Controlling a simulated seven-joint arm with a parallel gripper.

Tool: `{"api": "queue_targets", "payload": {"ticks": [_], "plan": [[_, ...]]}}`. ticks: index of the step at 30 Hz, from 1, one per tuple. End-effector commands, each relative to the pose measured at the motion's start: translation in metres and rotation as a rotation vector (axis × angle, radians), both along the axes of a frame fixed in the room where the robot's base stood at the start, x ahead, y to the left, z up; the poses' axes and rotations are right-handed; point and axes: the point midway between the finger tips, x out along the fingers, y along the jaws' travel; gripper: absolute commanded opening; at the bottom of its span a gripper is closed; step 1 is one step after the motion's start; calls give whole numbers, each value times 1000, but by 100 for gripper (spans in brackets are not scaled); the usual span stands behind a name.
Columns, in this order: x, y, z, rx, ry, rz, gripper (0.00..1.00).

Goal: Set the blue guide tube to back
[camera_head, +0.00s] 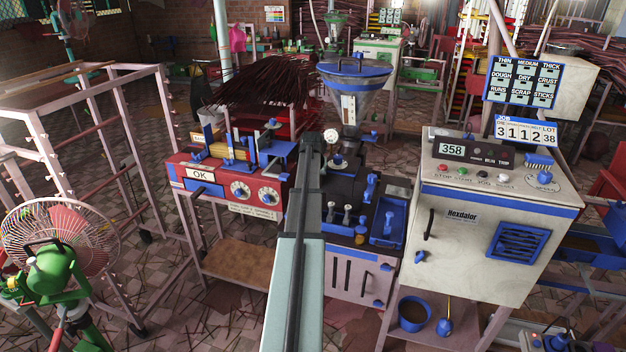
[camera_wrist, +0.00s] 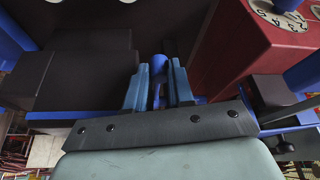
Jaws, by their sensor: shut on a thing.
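In the wrist view, the two blue-grey fingers of my gripper (camera_wrist: 160,84) are closed around a blue piece with a rounded end. It appears to be the blue guide tube (camera_wrist: 158,66), and only its upper end shows between the fingers. In the camera_head view, my arm reaches up the middle of the picture, between the red machine (camera_head: 225,185) and the black-topped machine (camera_head: 385,188). The arm hides my fingertips and the held piece there, so I cannot tell which position the tube is in.
A steel and blue hopper (camera_head: 355,90) stands just beyond the arm's end. A blue tray (camera_head: 387,226) and small knobs lie to the right. A white control cabinet (camera_head: 480,225) stands farther right. A pink rack (camera_head: 105,150) and a fan (camera_head: 62,235) are at the left.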

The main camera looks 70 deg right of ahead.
Motion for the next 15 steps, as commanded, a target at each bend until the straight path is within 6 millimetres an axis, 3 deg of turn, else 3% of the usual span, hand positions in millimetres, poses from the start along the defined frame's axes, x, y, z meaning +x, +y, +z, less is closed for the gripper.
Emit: {"api": "queue_targets", "payload": {"ticks": [15], "plan": [[24,0,0,1,-1,-1,0]]}}
